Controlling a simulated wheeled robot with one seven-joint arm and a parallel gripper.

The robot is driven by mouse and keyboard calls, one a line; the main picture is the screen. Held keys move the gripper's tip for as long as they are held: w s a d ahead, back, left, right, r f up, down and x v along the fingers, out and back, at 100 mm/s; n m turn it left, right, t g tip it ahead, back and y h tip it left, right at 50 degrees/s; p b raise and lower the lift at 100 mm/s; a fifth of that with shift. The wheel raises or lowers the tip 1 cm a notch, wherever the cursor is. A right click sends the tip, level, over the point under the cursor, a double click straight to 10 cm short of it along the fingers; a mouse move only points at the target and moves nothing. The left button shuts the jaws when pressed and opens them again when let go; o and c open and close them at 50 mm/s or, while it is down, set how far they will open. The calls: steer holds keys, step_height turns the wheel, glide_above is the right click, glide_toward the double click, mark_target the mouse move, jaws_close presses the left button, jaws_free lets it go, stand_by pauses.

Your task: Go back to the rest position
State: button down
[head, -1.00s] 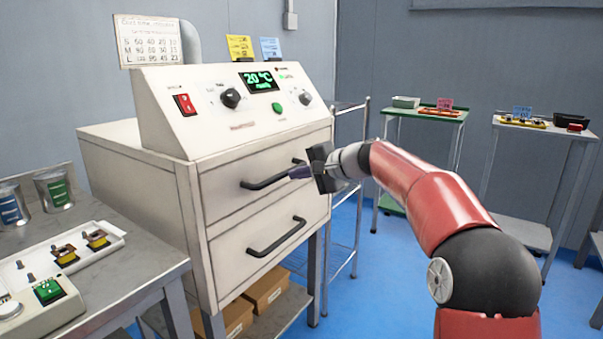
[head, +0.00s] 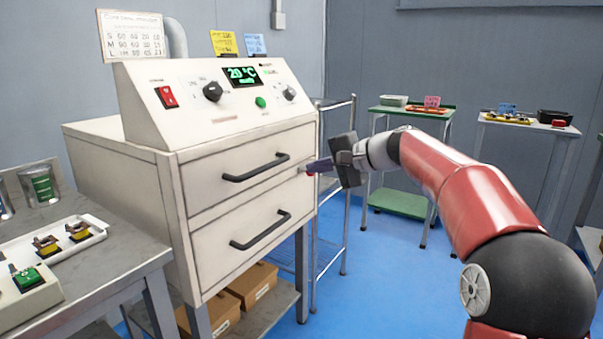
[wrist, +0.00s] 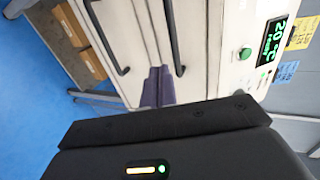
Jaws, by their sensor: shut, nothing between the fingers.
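My gripper (head: 314,166) is shut and empty, just off the right front edge of the white oven cabinet. Its purple fingers also show together in the wrist view (wrist: 158,86), in front of the drawer fronts. The oven cabinet (head: 105,165) has an upper drawer handle (head: 256,167) and a lower drawer handle (head: 261,231). Both drawers look shut, and my fingers are apart from both handles. The oven's display (head: 242,76) reads 20 °C. My red arm stretches in from the lower right.
A grey bench (head: 100,268) with a white tray (head: 92,231) of small parts is at the left. A wire rack (head: 333,225) stands behind my gripper. A green table (head: 440,111) and a grey table (head: 545,127) stand at the back right. Blue floor (head: 385,290) is open in the middle.

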steer(key=s+d+f+n+h, duration=0.2)
steer(key=s+d+f+h, duration=0.2)
steer(key=s, duration=0.9)
steer(key=s+d+f+n+h, duration=0.2)
steer(key=s+d+f+h, duration=0.2)
steer(key=s+f, duration=0.5)
steer(key=s+d+f+n+g+h, duration=0.1)
steer(key=s+d+f+h, duration=0.2)
steer(key=s, duration=1.3)
steer(key=d+f, duration=0.3)
steer(key=d, duration=0.1)
steer(key=shift+s+d+f+n+h, duration=0.25)
steer(key=shift+s+f+n+h, duration=0.1)
steer(key=shift+s+n+h, duration=0.05)
steer(key=shift+r, duration=0.1)
